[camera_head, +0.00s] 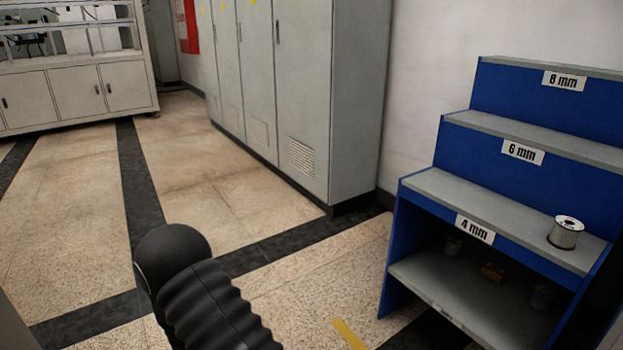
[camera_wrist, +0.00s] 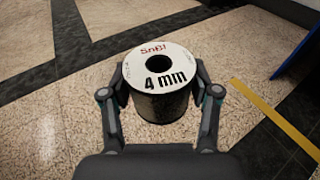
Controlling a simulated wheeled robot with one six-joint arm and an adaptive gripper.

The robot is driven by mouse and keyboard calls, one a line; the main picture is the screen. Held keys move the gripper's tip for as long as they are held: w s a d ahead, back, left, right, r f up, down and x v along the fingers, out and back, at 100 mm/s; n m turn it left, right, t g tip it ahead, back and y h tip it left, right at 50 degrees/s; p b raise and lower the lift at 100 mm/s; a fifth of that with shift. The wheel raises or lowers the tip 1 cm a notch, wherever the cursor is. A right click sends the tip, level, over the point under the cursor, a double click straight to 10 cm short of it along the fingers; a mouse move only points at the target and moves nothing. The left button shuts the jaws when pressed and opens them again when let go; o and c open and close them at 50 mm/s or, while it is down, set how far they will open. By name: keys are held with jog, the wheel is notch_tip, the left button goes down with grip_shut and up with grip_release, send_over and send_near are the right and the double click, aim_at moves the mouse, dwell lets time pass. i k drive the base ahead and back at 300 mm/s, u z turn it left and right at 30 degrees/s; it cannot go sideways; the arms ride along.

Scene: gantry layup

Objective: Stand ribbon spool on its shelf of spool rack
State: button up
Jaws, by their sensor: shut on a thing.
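In the wrist view my gripper (camera_wrist: 160,101) is shut on a ribbon spool (camera_wrist: 158,67), one finger on each side. The spool has a white top flange with a dark centre hole, marked "4 mm", and a dark wound body. It is held above the speckled floor. The spool rack (camera_head: 418,240) stands at the right in the head view, blue with grey stepped shelves labelled 4 mm, 6 mm and 8 mm. The shelf labelled 4 mm (camera_head: 455,194) is the lowest step. My gripper and the held spool do not show in the head view.
Another spool (camera_head: 565,233) stands at the right end of the 4 mm shelf; the rest of that shelf is clear. Grey cabinets (camera_head: 305,90) stand behind. A white bench (camera_head: 75,90) is far left.

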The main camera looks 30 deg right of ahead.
aim_at(454, 192)
jog(key=i, duration=3.3)
jog(key=z, duration=5.15)
